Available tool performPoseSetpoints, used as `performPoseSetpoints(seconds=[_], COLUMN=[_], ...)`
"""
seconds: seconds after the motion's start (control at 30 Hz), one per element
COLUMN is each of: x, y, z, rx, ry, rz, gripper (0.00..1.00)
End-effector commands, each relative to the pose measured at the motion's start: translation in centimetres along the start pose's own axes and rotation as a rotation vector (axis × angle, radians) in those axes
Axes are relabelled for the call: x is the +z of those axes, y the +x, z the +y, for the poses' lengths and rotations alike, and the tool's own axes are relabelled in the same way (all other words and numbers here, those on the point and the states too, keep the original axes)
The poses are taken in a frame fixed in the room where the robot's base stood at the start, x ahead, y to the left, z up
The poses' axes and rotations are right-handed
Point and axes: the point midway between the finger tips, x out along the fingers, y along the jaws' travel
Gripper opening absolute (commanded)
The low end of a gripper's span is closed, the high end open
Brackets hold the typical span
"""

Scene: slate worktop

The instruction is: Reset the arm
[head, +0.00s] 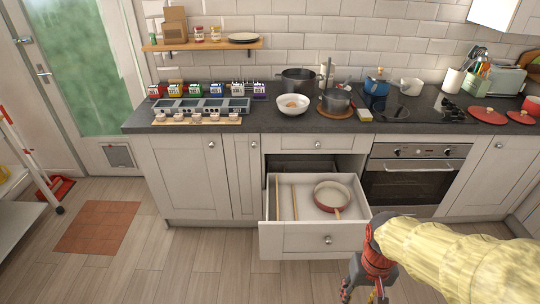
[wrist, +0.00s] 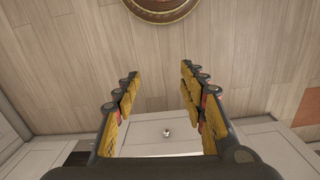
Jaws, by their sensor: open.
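My gripper (head: 363,291) hangs at the end of my yellow-sleeved arm, low at the lower right of the head view, in front of and beside the open drawer. In the wrist view its two yellow-padded fingers (wrist: 160,72) are spread wide apart. Nothing is between them; the wooden floor and a white drawer front with a round knob (wrist: 167,132) show behind. The gripper looks apart from the drawer.
The lower drawer (head: 290,240) is pulled out and holds a red-rimmed pan (head: 331,194) and wooden dividers. The oven (head: 415,178) is at its right. Bowls, pots and small boxes stand on the slate worktop (head: 262,121). The floor at left is mostly clear.

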Motion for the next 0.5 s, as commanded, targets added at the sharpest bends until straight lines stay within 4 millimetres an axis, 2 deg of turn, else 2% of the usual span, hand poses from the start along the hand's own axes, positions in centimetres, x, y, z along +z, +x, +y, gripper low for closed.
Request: performPoseSetpoints(seconds=[0.03, 0.17, 0.3, 0.5], x=[0.7, 2.2, 2.6, 3.2], y=[-2.2, -6.9, -11.7, -17.0], z=[-0.3, -1.1, -1.8, -2.4], rx=[-0.003, -0.011, -0.021, -0.031], ry=[-0.013, -0.03, -0.049, -0.074], rz=[0.036, 0.14, 0.304, 0.477], gripper=[0.42, 0.42, 0.42, 0.42])
